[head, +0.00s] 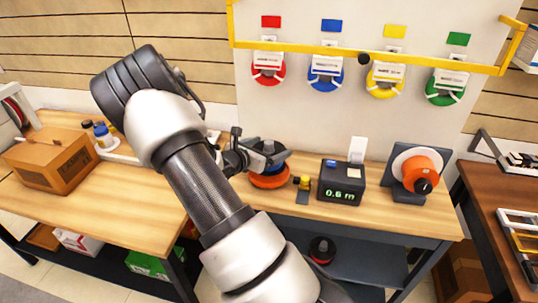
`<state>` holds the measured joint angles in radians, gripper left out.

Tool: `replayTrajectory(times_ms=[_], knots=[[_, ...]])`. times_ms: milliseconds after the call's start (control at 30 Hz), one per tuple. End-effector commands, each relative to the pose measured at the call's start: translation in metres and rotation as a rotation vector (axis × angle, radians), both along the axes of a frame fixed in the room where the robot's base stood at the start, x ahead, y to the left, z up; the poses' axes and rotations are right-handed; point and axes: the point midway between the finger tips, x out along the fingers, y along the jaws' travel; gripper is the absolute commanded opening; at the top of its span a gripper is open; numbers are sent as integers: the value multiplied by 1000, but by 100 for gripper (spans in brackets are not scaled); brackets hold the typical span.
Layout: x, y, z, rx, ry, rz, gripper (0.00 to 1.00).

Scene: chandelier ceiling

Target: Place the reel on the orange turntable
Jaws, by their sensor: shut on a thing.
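The orange turntable (270,181) is on the wooden bench, just right of my arm. A dark reel with some blue on it (277,161) is directly over the turntable. My gripper (262,150) reaches in from the left and is shut on the reel. The gripper hides part of the reel. I cannot tell from this view whether the reel's underside touches the turntable or is slightly above it.
A black box with a green "0.6 m" display (341,183) and a small yellow-and-black device (303,186) stand right of the turntable. An orange-and-white spool unit (416,172) is farther right. A cardboard box (52,160) sits left. Coloured coils hang on the wall behind.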

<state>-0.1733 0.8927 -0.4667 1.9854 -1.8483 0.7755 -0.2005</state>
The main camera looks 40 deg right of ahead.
Motion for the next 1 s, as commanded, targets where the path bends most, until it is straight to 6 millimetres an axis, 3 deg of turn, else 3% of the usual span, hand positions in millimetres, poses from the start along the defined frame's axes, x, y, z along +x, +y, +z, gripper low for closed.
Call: replayTrajectory(times_ms=[167,533,567,600,933,1000], knots=[[0,-1,-24,-3,1,0,52],[0,0,-29,-3,-2,0,52],[0,0,-30,0,0,0,90],[0,0,-28,0,0,0,97],[0,0,-23,0,0,0,100],[-2,8,-23,1,1,2,100]])
